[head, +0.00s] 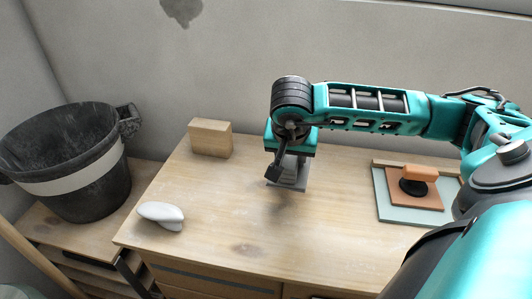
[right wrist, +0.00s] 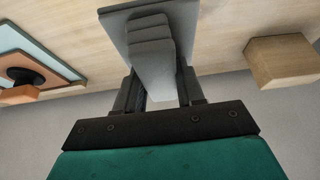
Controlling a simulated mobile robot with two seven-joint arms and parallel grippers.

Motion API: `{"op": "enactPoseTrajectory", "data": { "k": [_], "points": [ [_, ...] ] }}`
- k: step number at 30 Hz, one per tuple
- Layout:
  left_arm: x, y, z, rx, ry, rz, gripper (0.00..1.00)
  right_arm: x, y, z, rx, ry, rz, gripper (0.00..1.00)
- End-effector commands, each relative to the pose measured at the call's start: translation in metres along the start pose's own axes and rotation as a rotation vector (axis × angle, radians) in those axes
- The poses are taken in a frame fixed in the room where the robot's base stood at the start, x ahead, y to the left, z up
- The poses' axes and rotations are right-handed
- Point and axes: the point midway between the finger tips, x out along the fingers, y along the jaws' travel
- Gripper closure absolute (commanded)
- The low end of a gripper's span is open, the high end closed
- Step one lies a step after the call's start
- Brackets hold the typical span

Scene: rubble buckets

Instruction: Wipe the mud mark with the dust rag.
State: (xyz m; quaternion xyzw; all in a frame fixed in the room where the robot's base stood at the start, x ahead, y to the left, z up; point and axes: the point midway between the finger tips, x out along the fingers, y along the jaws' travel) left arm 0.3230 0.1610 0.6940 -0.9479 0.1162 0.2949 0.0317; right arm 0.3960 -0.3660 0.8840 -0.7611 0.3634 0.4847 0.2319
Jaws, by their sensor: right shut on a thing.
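My right gripper (head: 288,168) is shut on a grey thing, which looks like the dust rag (head: 291,178). In the right wrist view the rag (right wrist: 150,45) has a flat sheet with a raised, folded part between the fingers (right wrist: 158,85). It appears held above the wooden top, with a soft shadow beneath. A faint brownish spot (head: 245,247) lies on the wood near the front edge; I cannot tell whether it is the mud mark or grain. A ragged dark patch (head: 182,10) is on the back wall. My left gripper is not in view.
A wooden block (head: 210,138) stands at the back of the tabletop (head: 220,195). A white rounded object (head: 160,215) lies at the front left. A black bucket (head: 75,165) stands left on a lower surface. An orange-handled tool (head: 418,175) sits on layered boards at right.

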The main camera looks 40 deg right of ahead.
Motion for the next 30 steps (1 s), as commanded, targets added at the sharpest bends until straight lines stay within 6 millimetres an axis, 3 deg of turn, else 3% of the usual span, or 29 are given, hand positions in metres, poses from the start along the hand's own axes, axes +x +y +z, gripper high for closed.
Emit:
{"op": "enactPoseTrajectory", "data": {
  "k": [17,30],
  "points": [
    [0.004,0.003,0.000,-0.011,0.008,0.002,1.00,-0.001,0.007,-0.001,0.003,0.002,0.001,0.96],
    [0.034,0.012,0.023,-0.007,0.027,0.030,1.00,0.052,0.007,0.024,0.002,0.001,0.002,0.96]
  ]
}}
